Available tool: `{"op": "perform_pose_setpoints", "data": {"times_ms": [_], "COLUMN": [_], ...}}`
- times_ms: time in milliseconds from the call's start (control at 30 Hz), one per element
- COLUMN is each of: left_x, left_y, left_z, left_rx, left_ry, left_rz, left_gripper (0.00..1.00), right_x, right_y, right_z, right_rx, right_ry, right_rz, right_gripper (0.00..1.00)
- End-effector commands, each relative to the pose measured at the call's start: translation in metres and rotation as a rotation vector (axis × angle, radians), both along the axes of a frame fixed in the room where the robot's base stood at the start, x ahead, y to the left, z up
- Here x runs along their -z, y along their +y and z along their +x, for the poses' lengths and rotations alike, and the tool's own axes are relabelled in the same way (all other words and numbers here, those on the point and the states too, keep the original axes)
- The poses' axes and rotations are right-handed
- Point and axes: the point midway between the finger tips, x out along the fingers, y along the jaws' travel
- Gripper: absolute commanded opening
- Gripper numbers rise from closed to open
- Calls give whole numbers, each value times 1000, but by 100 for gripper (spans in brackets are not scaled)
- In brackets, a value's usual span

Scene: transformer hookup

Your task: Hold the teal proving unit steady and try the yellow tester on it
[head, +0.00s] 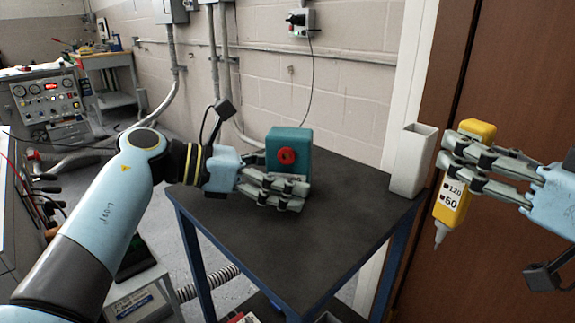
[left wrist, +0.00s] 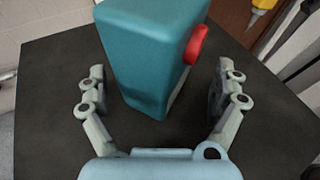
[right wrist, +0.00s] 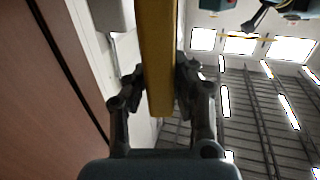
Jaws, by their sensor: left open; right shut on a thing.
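The teal proving unit (head: 289,143) is a box with a red round socket on one face. It stands upright on the dark table top. My left gripper (head: 277,188) is open, low beside the unit; in the left wrist view the unit (left wrist: 150,50) stands between and just beyond the spread fingers (left wrist: 160,95), with a gap on both sides. My right gripper (head: 462,165) is shut on the yellow tester (head: 450,205), which hangs tip down right of the table, showing a 120 and 50 label. The right wrist view shows the tester (right wrist: 158,60) between the fingers.
A white open-topped holder (head: 411,165) stands at the table's right corner, between unit and tester. The table top (head: 290,240) is otherwise bare. A brown door (head: 510,80) is behind my right gripper. A panel with gauges (head: 45,95) is far left.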

Motion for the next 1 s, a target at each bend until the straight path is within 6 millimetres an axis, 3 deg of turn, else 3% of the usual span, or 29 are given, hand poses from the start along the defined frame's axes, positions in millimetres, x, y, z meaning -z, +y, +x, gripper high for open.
{"op": "perform_pose_setpoints", "data": {"times_ms": [133, 500, 667, 800, 833, 933, 1000], "left_x": [-1, 0, 0, 0, 0, 0, 0], "left_y": [0, 0, 0, 0, 0, 0, 0], "left_z": [0, 0, 0, 0, 0, 0, 0], "left_rx": [0, 1, 0, 0, 0, 0, 0], "left_ry": [0, 0, 1, 1, 1, 1, 1], "left_rz": [0, -1, -1, 0, 0, 0, 0], "left_gripper": [96, 47, 32, 31, 53, 66, 68], "right_x": [-1, -1, -1, -1, -1, -1, -1], "right_y": [0, 0, 0, 0, 0, 0, 0], "right_z": [0, 0, 0, 0, 0, 0, 0], "right_rx": [0, 0, 0, 0, 0, 0, 0], "right_ry": [-1, -1, -1, -1, -1, -1, -1], "right_rz": [0, 0, 0, 0, 0, 0, 0], "right_gripper": [0, 0, 0, 0, 0, 0, 0]}}
